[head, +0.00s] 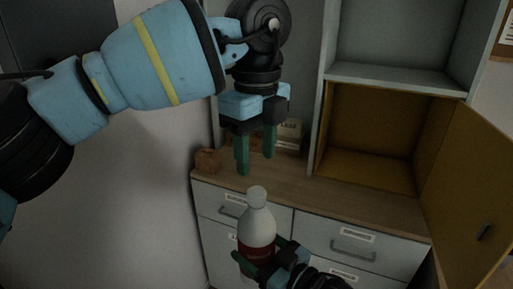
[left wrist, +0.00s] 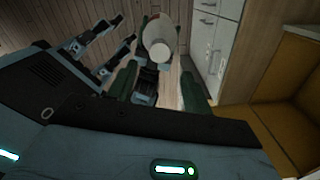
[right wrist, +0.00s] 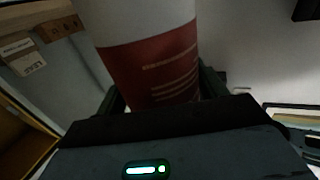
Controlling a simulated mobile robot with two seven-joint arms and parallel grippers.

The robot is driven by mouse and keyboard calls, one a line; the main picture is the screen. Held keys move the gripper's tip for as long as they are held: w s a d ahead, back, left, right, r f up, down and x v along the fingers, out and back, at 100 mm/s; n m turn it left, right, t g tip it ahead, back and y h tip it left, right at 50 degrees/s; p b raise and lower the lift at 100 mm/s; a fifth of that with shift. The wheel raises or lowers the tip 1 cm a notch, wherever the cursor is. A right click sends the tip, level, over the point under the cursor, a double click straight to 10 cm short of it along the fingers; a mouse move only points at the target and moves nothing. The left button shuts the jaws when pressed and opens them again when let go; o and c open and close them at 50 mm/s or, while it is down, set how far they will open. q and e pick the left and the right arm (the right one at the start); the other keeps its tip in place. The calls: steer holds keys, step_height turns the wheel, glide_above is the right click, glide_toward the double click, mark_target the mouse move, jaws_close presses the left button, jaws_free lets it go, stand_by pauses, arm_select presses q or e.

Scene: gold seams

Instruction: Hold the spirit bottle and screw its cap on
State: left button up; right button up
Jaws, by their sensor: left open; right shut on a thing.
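The spirit bottle (head: 256,228) is white with a red label and stands upright in my right gripper (head: 262,256). That gripper is shut around its lower, labelled part. A pale cap (head: 257,196) sits on top of the neck; I cannot tell how tight it is. My left gripper (head: 256,164) is open and empty, pointing down just above the cap, apart from it. In the left wrist view the cap (left wrist: 160,51) shows beyond the open fingers (left wrist: 158,85). In the right wrist view the bottle's label (right wrist: 155,68) fills the space between the fingers.
A wooden counter (head: 300,184) with white drawers (head: 345,246) stands behind the bottle. A small brown box (head: 208,160) sits at its left end. An open cabinet (head: 372,135) with a yellow door (head: 465,200) is at the right. The air around the bottle is clear.

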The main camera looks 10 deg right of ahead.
mark_target(257, 191)
arm_select(q)
steer(key=n, duration=0.3)
steer(key=shift+r, duration=0.1)
stand_by(0.3)
steer(key=shift+f, duration=4)
steer(key=c, duration=1)
steer(key=shift+c, duration=0.2)
